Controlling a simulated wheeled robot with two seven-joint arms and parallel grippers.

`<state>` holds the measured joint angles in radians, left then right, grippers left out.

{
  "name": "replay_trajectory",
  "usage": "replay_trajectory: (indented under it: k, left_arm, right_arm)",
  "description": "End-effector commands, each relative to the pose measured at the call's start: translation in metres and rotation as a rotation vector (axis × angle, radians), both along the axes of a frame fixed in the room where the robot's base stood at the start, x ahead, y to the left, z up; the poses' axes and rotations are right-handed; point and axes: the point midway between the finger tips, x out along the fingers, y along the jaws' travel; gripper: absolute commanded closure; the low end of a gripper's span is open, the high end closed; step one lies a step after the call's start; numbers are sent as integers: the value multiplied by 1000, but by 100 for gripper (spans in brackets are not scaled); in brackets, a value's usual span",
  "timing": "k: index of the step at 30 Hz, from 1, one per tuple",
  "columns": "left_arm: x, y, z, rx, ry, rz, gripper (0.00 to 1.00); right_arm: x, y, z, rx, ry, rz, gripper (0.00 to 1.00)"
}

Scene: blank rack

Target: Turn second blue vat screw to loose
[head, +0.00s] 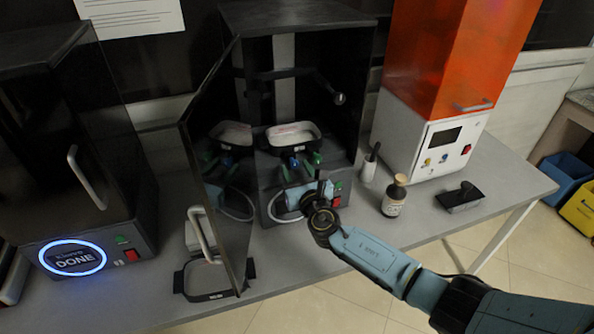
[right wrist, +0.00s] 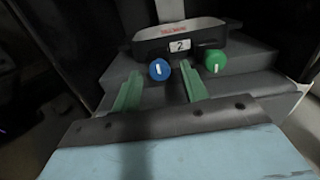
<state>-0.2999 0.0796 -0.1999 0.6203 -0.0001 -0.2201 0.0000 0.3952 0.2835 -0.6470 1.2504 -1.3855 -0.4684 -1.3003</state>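A black-rimmed vat labelled "2" (right wrist: 180,46) sits in the open dark cabinet; it also shows in the head view (head: 292,136). Below its front are a blue screw (right wrist: 159,69) with an upright white mark and a green screw (right wrist: 215,60) to its right. My right gripper (right wrist: 160,78) is open, with its green fingers pointing at the blue screw. The screw appears between the fingertips; I cannot tell whether they touch it. In the head view my right gripper (head: 301,172) is in front of the screws and partly hides them. My left gripper is not in view.
The cabinet's dark door (head: 215,165) stands open on the left. A brown bottle (head: 395,196) and a black-topped block (head: 460,197) stand to the right, before an orange-hooded printer (head: 455,60). Another black-rimmed tray (head: 208,296) lies near the front edge.

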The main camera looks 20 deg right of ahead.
Motion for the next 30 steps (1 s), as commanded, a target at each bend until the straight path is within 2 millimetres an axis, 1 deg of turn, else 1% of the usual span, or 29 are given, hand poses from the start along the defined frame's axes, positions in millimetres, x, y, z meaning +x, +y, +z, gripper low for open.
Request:
replay_trajectory:
  k: [7,11,14,21,24,27,30]
  left_arm:
    - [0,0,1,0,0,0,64]
    - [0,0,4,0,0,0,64]
    - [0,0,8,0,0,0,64]
    - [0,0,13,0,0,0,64]
    - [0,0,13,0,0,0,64]
    - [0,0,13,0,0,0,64]
    - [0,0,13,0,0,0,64]
  right_arm:
    - [-2,0,0,1,0,0,56]
    - [-13,0,0,2,2,0,56]
    - [-30,-1,1,2,2,1,56]
    - [-82,-3,0,2,3,1,56]
    - [-102,-4,-1,1,2,0,56]
    - [-117,-4,-1,1,2,1,56]
    - [-127,-5,-1,1,1,0,56]
